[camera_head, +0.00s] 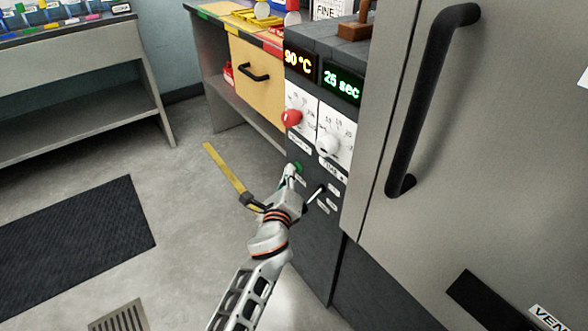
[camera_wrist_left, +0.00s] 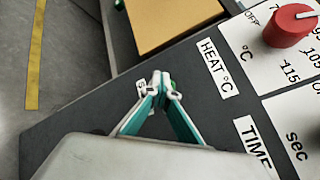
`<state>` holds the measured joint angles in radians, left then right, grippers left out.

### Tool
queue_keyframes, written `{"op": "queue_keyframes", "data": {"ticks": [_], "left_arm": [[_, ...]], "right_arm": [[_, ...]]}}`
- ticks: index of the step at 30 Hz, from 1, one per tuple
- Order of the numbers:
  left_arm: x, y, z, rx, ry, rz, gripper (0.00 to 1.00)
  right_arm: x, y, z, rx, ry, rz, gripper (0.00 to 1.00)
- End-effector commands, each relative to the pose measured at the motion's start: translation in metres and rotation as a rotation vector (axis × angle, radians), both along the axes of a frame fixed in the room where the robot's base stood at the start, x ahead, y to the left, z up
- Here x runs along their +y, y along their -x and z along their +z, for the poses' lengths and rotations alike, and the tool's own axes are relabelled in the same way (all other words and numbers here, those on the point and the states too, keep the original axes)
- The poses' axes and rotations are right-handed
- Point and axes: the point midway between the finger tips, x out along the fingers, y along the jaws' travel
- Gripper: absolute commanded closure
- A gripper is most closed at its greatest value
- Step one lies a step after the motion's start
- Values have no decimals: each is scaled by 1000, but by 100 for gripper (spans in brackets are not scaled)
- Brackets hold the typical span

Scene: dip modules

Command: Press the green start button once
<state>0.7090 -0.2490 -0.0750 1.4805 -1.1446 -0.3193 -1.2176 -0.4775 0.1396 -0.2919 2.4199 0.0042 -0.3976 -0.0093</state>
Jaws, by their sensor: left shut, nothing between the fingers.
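The green start button (camera_head: 299,167) sits on the dark front panel of the machine, below the red and white knobs. Only part of it shows in the head view, beside my left fingertips. My left gripper (camera_head: 290,170) is shut and empty, with its tips at the button. In the left wrist view the shut fingertips (camera_wrist_left: 161,82) nearly cover the button, and a bit of green (camera_wrist_left: 173,85) shows just behind them. I cannot tell whether the tips touch it. My right gripper is not in view.
Above are a red knob (camera_head: 291,118), a white knob (camera_head: 327,146) and displays reading 90 °C (camera_head: 298,62) and 25 sec (camera_head: 342,83). A lever switch (camera_head: 319,193) is right of my gripper. A grey cabinet with a black handle (camera_head: 425,110) stands at right.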

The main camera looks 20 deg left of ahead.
Motion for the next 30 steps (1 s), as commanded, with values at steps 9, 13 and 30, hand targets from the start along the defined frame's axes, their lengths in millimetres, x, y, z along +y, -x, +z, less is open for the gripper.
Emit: {"op": "queue_keyframes", "data": {"ticks": [9,13,30], "left_arm": [[0,1,1,-1,1,-2,100],[2,4,2,-2,1,-2,100],[12,17,0,0,0,-1,100]], "right_arm": [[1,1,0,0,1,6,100],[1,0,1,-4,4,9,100],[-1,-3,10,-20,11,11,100]]}}
